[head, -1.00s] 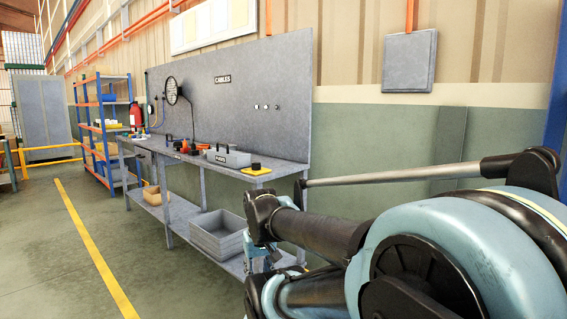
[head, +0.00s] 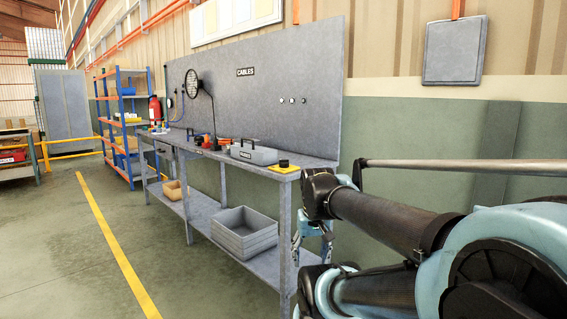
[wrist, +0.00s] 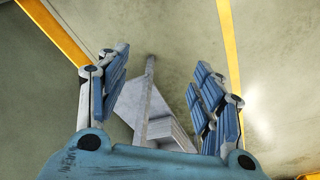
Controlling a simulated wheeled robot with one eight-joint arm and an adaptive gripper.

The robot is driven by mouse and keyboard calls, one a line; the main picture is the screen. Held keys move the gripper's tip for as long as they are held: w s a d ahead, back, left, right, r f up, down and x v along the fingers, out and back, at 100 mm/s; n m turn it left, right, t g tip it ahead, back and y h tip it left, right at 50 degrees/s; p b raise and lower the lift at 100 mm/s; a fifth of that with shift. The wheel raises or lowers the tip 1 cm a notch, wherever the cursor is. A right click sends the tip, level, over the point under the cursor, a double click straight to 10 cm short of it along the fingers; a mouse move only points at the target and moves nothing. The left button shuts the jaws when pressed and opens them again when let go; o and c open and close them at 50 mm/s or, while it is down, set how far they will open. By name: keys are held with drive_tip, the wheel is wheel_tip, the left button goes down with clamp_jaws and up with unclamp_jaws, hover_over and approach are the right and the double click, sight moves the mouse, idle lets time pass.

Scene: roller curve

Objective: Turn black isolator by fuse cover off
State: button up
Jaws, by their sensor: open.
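A black round knob on a yellow plate (head: 283,167) sits at the near right end of the grey workbench; I cannot tell whether it is the black isolator. Small round fittings (head: 291,100) are on the grey back panel, too small to identify. No fuse cover can be made out for sure. My gripper (head: 314,246) hangs beside the bench's near right end, below the top, partly hidden by my arm. In the wrist view my gripper (wrist: 160,75) is open and empty, its blue-padded fingers apart above the floor.
The workbench (head: 225,159) carries a grey box with a handle (head: 254,152) and a lamp. A grey crate (head: 244,232) is on its lower shelf. A grey wall box (head: 454,51) hangs at right. Open floor lies left, around a yellow line (head: 117,250).

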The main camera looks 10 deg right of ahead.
drive_tip(key=w+r+m, duration=0.4)
drive_tip(key=w+r, duration=1)
drive_tip(key=r, duration=0.3)
wheel_tip(320, 180, up, 16)
drive_tip(key=f+m+g, duration=0.1)
drive_tip(key=m+g, duration=0.1)
drive_tip(key=m, duration=0.8)
hover_over(284, 163)
drive_tip(key=w, duration=0.2)
wheel_tip(284, 163, down, 16)
drive_tip(key=shift+w+d+f, duration=0.15)
drive_tip(key=c, duration=1.1)
